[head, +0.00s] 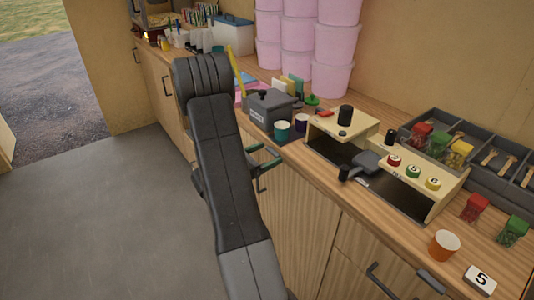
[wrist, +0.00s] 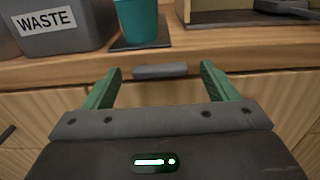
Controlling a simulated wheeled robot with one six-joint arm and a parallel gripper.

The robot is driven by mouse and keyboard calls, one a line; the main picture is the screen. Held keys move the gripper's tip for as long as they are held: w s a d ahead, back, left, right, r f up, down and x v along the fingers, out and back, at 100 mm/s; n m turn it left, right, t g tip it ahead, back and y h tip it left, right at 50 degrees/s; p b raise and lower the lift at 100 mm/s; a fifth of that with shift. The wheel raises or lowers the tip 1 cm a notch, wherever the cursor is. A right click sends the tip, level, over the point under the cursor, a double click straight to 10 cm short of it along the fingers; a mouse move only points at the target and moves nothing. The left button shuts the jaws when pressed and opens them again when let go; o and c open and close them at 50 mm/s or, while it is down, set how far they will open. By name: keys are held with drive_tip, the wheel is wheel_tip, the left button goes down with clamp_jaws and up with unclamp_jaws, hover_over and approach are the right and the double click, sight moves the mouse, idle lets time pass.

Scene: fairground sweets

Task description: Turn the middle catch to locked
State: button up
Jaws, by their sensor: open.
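A grey bar-shaped catch (wrist: 160,71) lies horizontal on the counter's front edge in the wrist view. It sits between and beyond the green fingers of my gripper (wrist: 160,84), which are spread wide and apart from it. In the head view my gripper (head: 267,162) is at the counter front, beside the cups. The catch there is hidden or too small to make out. Another grey catch (head: 432,281) shows on the front edge further right. I cannot read any locked marking.
A grey waste bin (wrist: 62,30) and a teal cup (wrist: 136,22) stand on the counter just above the catch. A pan (head: 368,162) and the stall unit (head: 432,188) are to the right. Cupboard handles (head: 388,284) stick out below. The floor (head: 90,200) at left is clear.

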drive_tip(key=shift+w+d, duration=0.25)
drive_tip(key=shift+d, duration=0.05)
drive_tip(key=c, duration=1)
